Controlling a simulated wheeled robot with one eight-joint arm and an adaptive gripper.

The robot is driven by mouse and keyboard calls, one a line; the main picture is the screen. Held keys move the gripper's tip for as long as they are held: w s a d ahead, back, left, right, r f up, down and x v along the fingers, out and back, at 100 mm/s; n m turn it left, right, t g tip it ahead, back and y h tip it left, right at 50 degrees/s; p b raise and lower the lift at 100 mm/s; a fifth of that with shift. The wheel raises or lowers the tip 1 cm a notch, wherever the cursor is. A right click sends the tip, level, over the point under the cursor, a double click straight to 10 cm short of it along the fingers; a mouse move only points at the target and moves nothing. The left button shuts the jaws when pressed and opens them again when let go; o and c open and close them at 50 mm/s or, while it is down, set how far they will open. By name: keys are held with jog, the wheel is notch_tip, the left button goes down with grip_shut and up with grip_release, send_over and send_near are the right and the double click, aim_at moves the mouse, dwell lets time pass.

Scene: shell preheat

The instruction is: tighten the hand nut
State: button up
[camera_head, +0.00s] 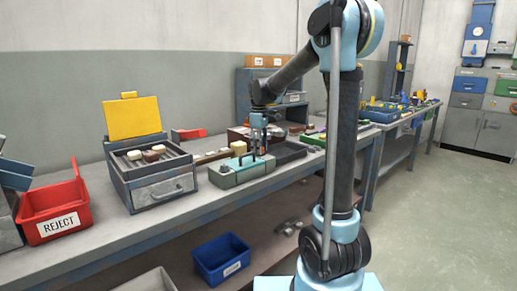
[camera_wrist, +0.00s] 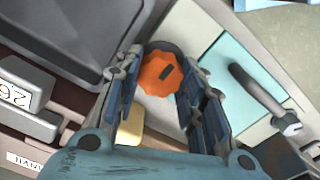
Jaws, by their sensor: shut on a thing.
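In the head view my gripper (camera_head: 258,135) reaches down over the teal fixture (camera_head: 240,172) on the bench. The knob cannot be made out there, and how far it is screwed in cannot be told.
A grey heater box with a raised yellow lid (camera_head: 131,117) stands left of the fixture. A red REJECT bin (camera_head: 55,211) is farther left. A dark tray (camera_head: 287,152) lies close on the right. A blue bin (camera_head: 221,258) sits below the bench.

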jog(key=shift+o, duration=0.2)
jog(key=m, duration=0.4)
jog(key=shift+m, duration=0.3)
jog(key=m, duration=0.4)
jog(key=shift+m, duration=0.3)
jog(key=m, duration=0.4)
jog(key=shift+m, duration=0.3)
jog(key=shift+w+m, duration=0.1)
jog(key=shift+m, duration=2)
jog(key=o, duration=1)
jog(key=shift+o, duration=0.2)
